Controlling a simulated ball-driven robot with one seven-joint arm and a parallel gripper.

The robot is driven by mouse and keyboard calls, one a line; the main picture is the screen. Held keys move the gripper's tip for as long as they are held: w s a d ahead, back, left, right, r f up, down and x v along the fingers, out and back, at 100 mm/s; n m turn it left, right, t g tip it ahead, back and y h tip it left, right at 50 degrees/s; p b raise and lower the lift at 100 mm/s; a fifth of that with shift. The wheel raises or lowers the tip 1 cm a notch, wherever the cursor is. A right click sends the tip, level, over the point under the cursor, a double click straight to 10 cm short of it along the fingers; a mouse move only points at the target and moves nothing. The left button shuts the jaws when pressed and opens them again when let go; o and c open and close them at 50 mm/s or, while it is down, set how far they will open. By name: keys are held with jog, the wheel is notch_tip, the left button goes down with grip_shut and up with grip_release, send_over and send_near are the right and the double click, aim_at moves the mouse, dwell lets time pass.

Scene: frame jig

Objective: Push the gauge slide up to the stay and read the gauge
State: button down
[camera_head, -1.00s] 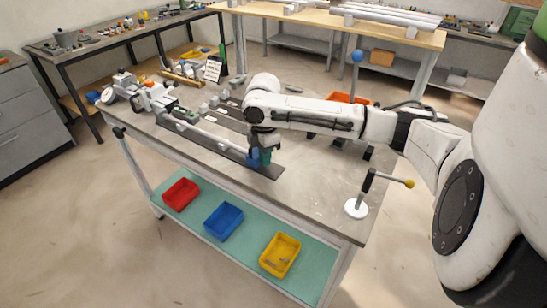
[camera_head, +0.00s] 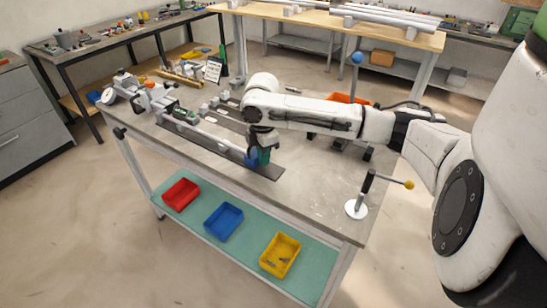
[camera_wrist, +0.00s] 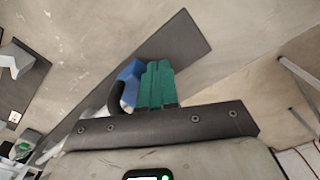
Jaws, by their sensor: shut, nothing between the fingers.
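My gripper (camera_head: 265,156) is shut and empty, pointing down at the near right end of the long dark jig plate (camera_head: 268,172). In the wrist view its green fingers (camera_wrist: 157,84) are together. A blue block (camera_head: 250,160), possibly the gauge slide, is right beside the fingers on their left. It also shows in the wrist view (camera_wrist: 131,72), partly behind the fingers, with a black curved part at its side. I cannot tell whether they touch. A pale rod (camera_head: 215,141), perhaps the stay, runs along the plate. A small green-faced unit (camera_head: 186,114) sits further along; its reading is illegible.
A white-based stand with a yellow-tipped lever (camera_head: 357,208) is at the bench's front right. Red (camera_head: 181,194), blue (camera_head: 223,220) and yellow (camera_head: 280,254) bins stand on the shelf below. The bench top between the plate and the lever stand is mostly clear.

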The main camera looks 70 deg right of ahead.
jog(key=shift+s+a+r+p, duration=0.1)
jog(key=shift+s+r+p, duration=0.35)
jog(key=shift+r+p, duration=0.3)
jog(key=shift+s+a+r+p, duration=0.1)
jog(key=shift+s+r+p, duration=0.35)
jog(key=shift+r+p, duration=0.3)
jog(key=shift+s+a+r+p, duration=0.1)
jog(key=shift+s+r+p, duration=0.35)
jog(key=shift+r+p, duration=0.3)
